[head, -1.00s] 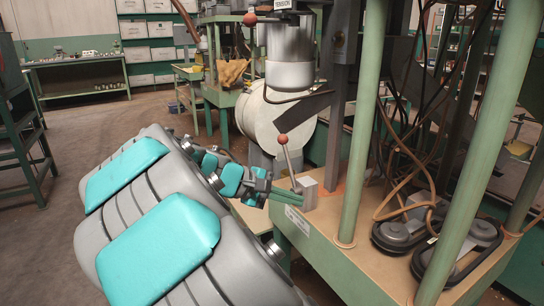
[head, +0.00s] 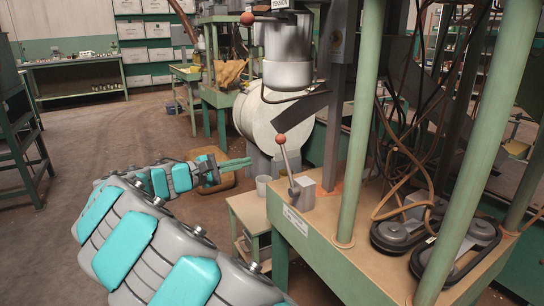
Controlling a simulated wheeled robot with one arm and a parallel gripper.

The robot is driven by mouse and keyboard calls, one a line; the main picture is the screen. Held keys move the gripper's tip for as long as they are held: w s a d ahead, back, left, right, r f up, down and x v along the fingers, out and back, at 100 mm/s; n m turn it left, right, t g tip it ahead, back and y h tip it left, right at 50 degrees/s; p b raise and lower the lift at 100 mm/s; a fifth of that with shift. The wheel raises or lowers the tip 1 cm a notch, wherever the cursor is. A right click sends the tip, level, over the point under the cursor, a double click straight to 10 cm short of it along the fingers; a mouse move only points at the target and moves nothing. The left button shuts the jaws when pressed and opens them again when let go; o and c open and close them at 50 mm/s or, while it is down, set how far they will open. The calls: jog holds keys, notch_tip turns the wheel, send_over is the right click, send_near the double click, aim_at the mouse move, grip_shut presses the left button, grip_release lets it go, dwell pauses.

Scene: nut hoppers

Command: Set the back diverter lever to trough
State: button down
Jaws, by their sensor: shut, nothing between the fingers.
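A lever (head: 287,163) with a red ball knob rises from a grey block (head: 304,194) at the near-left corner of the green bench. It leans up and slightly left in the picture. The label on the bench edge below it (head: 295,220) is too small to read, so I cannot tell its setting from it. My gripper (head: 249,162) is left of the lever shaft, apart from it in the picture. Its green fingers are together and empty, pointing right. A second red knob (head: 249,19) shows higher up, beside a "TENSION" label.
Green posts (head: 360,130) stand on the bench (head: 320,232), with hanging cables and a grey belt unit (head: 402,236) to the right. A white rounded machine (head: 258,118) is behind the lever. A small low table (head: 252,208) with a cup stands below my gripper. Open floor lies left.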

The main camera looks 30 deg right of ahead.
aim_at(287, 164)
jog(key=s+d+r, duration=0.1)
jog(key=s+d, duration=0.1)
jog(key=d, duration=0.7)
jog(key=shift+s+r+p, duration=0.15)
jog(key=shift+s+p, duration=0.15)
jog(key=shift+s, duration=0.05)
jog(key=shift+s+b, duration=0.15)
jog(key=shift+b, duration=0.25)
